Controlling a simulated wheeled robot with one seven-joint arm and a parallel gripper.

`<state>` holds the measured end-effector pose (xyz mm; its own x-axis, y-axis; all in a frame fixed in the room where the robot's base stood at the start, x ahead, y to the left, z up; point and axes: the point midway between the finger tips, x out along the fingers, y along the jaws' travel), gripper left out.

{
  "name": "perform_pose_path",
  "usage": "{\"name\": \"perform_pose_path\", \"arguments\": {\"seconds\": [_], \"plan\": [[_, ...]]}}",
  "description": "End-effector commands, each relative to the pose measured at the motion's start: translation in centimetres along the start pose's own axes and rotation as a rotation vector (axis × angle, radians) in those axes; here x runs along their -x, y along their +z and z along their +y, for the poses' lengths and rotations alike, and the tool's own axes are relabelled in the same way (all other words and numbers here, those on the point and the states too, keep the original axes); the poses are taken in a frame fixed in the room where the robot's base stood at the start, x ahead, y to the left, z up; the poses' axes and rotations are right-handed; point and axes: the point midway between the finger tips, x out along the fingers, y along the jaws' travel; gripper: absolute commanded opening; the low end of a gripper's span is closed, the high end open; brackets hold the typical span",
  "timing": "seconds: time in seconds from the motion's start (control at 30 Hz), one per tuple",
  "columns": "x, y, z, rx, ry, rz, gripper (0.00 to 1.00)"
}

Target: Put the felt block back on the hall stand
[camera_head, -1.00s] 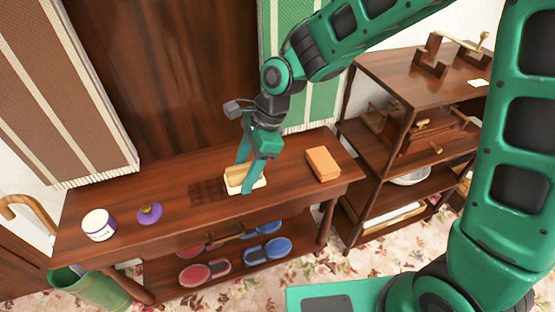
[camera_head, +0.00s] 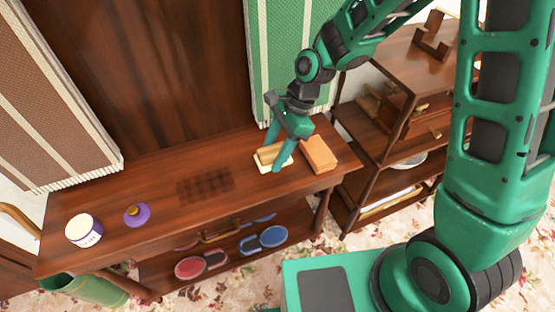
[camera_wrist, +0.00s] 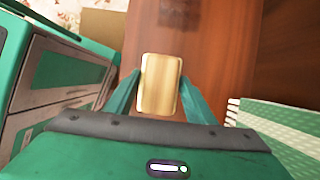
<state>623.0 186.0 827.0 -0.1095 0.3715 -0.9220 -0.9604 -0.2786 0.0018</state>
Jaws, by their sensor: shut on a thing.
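My gripper (camera_head: 279,150) is shut on a wooden-backed block with a pale cream base (camera_head: 262,166), which I take for the felt block. In the wrist view the block (camera_wrist: 161,84) sits between the two green fingers (camera_wrist: 160,98). It is over the right part of a long dark wooden table (camera_head: 150,185), close to the left of an orange block (camera_head: 319,155). I cannot tell whether it touches the tabletop. A dark wooden shelf unit (camera_head: 385,140) stands to the right. I cannot tell which piece is the hall stand.
A dark checkered patch (camera_head: 206,186) marks the tabletop left of the gripper. A white jar (camera_head: 84,230) and a purple-based knobbed object (camera_head: 137,214) stand at the left end. Red (camera_head: 201,263) and blue (camera_head: 262,240) shoe-like pairs lie on the lower shelf. A green bucket (camera_head: 90,289) stands below left.

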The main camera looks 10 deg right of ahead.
Motion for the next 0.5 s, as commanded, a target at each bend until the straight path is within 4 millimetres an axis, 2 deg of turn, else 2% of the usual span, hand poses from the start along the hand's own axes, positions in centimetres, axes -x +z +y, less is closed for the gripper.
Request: {"name": "perform_pose_path", "arguments": {"seconds": [0.1, 0.27, 0.5], "plan": [[-0.2, -1.2, -0.1, -0.002, 0.0, 0.0, 0.28], [-0.7, -1.7, -0.1, 0.0, 0.002, 0.0, 0.28], [-3.6, -2.9, 0.0, -0.001, 0.004, 0.0, 0.28]]}}
